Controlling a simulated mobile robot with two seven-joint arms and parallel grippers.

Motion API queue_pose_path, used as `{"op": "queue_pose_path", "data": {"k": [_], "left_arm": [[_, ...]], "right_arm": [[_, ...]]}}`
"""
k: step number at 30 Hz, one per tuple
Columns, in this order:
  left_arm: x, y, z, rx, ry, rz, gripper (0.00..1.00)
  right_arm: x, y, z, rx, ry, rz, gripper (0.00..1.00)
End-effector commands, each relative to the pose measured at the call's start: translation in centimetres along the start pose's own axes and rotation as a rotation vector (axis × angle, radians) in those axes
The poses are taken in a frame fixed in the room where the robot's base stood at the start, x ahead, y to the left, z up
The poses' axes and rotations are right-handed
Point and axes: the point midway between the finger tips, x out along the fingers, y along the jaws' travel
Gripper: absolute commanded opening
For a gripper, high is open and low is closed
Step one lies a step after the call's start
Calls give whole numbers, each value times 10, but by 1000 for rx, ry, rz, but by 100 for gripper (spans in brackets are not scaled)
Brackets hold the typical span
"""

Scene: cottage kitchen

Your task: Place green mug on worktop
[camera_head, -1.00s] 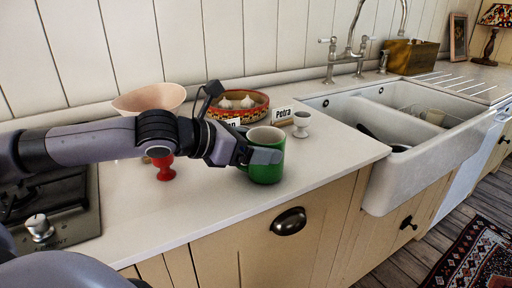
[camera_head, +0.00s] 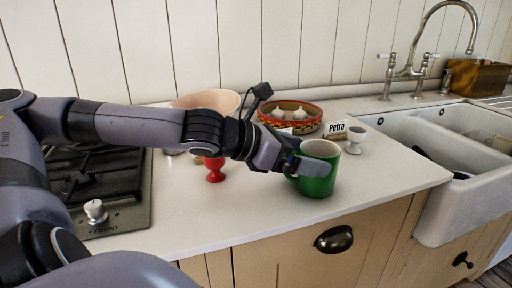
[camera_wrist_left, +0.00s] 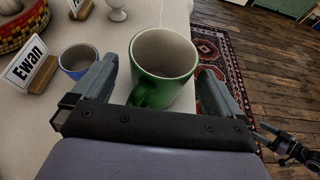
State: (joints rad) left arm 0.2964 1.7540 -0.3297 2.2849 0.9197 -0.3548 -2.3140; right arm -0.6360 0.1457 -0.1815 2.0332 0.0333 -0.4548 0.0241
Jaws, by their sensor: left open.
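The green mug (camera_head: 318,178) stands upright on the white worktop (camera_head: 250,215), near its front edge. It looks empty inside. My left gripper (camera_head: 304,167) is at the mug, its arm reaching in from the left. In the left wrist view the open fingers (camera_wrist_left: 158,88) lie on either side of the mug (camera_wrist_left: 165,62), with its handle pointing back toward the palm. A gap shows between the right finger and the mug; I cannot tell whether the left finger touches it.
A red egg cup (camera_head: 215,170), a patterned bowl of garlic (camera_head: 290,116), a "Petra" card (camera_head: 336,130) and a white egg cup (camera_head: 355,140) stand nearby. A blue cup (camera_wrist_left: 78,60) and "Ewan" card (camera_wrist_left: 30,66) are beside the left finger. The sink (camera_head: 440,190) is right, the hob (camera_head: 110,190) left.

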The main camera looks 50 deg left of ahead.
Motion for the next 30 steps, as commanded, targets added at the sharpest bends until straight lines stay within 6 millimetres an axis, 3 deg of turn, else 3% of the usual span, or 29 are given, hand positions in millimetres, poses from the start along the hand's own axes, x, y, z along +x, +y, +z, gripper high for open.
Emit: {"op": "queue_pose_path", "data": {"k": [7,30], "left_arm": [[-11,-1,-3,2,11,-2,100],[-94,-1,0,0,8,-2,100]], "right_arm": [[5,0,6,2,1,-2,78],[-2,0,-2,-9,-1,-4,78]]}}
